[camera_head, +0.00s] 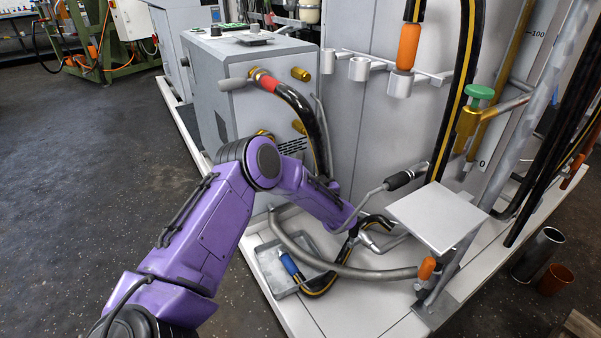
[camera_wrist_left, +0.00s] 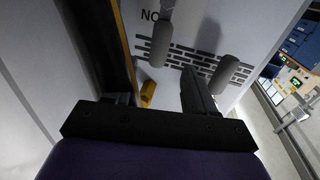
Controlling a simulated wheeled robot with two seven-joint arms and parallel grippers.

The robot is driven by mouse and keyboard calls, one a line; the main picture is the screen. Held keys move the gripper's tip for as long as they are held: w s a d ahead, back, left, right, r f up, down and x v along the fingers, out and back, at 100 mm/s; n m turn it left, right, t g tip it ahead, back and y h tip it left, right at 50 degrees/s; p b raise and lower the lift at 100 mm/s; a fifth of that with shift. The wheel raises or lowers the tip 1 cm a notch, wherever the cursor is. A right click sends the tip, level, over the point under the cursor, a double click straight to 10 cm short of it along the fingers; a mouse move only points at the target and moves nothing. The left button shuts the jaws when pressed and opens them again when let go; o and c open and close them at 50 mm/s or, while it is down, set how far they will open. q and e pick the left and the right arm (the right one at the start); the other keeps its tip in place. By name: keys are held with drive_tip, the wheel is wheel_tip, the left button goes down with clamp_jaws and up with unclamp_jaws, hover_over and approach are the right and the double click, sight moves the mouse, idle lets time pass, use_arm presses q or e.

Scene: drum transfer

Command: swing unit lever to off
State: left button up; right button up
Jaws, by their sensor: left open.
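The grey unit cabinet (camera_head: 205,75) stands left of centre in the head view. A grey lever-like grip (camera_head: 233,84) sticks out to the left near a brass fitting with a red-banded hose. In the left wrist view, two grey rounded cylinders (camera_wrist_left: 228,72) stand out from a pale panel with a dark brick-pattern; I cannot tell which one is the lever. My left gripper (camera_wrist_left: 155,82) is open, with nothing between its fingers. In the head view, my purple left arm reaches towards the unit's lower right, and its fingers are hard to make out. My right gripper is not shown.
A black and yellow hose with a blue end (camera_head: 290,264) lies over a grey tray (camera_head: 277,278). A square pale plate (camera_head: 437,216) on a post stands at right. A rod with a black grip (camera_head: 398,180) rises beside my wrist. The dark floor at left is open.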

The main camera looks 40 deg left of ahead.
sight(302, 162)
use_arm(q)
drive_tip(key=b+x, duration=0.3)
drive_tip(key=x, duration=0.5)
drive_tip(key=shift+w+a+f, duration=0.15)
drive_tip(key=shift+a+f, duration=0.05)
drive_tip(key=shift+a, duration=0.05)
drive_tip(key=shift+w+a+r, duration=0.2)
drive_tip(key=shift+w+a, duration=0.05)
drive_tip(key=shift+a, duration=0.2)
clamp_jaws()
drive_tip(key=shift+d, duration=0.1)
